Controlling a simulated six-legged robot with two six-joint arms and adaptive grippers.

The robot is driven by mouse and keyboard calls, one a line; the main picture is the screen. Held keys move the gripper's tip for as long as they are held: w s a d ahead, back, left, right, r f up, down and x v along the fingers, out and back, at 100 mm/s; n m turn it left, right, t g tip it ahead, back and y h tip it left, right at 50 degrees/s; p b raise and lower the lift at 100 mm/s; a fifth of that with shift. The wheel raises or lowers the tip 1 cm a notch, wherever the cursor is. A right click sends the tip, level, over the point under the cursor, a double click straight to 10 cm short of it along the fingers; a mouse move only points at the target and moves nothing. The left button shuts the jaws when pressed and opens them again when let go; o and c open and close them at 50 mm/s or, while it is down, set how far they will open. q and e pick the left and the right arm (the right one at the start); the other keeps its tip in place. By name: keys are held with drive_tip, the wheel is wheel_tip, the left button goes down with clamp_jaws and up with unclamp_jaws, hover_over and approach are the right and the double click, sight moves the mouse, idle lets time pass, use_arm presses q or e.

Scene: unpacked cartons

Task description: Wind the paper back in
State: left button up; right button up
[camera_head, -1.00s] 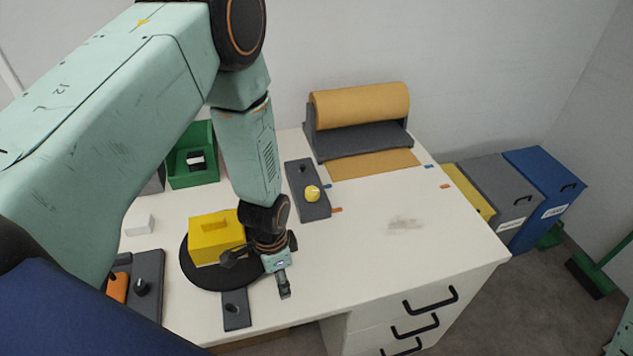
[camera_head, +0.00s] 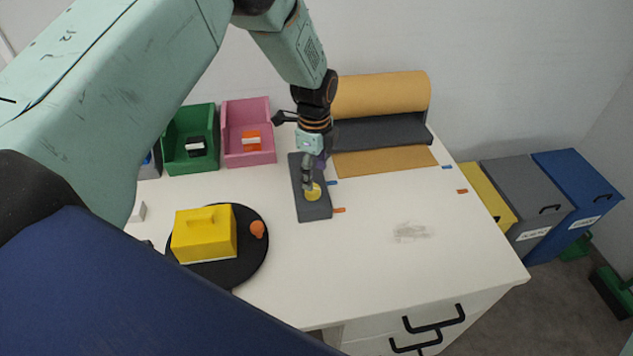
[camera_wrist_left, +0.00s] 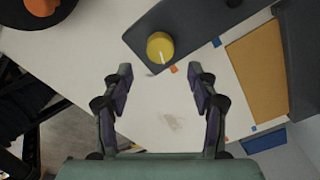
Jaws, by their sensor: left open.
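The brown paper roll (camera_head: 380,95) sits in a dark dispenser (camera_head: 385,132) at the back of the table. A flat strip of paper (camera_head: 385,160) lies out in front of it and also shows in the left wrist view (camera_wrist_left: 262,75). A dark control panel (camera_head: 313,208) with a round yellow knob (camera_head: 314,193) lies left of the paper. The knob also shows in the left wrist view (camera_wrist_left: 160,46), with a pale pointer line. My left gripper (camera_head: 307,180) is over the panel, close to the knob. Its fingers (camera_wrist_left: 155,85) are open and empty, apart from the knob. My right gripper is out of view.
A yellow block-shaped object (camera_head: 204,236) stands on a black round plate (camera_head: 250,270), with an orange knob (camera_head: 257,229) beside it. Green (camera_head: 190,140) and pink (camera_head: 248,133) bins stand at the back left. The table's right front is clear apart from a grey smudge (camera_head: 410,231).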

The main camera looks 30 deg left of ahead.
sight(314, 190)
use_arm(q)
drive_tip(key=f, duration=0.5)
drive_tip(key=shift+w+a+f, duration=0.1)
drive_tip(key=shift+a, duration=0.25)
drive_tip(key=shift+s+d, duration=0.2)
drive_tip(key=shift+d, duration=0.1)
drive_tip(key=shift+w+a, duration=0.2)
drive_tip(key=shift+a, duration=0.05)
drive_tip(key=c, duration=0.6)
drive_tip(key=shift+d, duration=0.1)
drive_tip(key=c, duration=0.6)
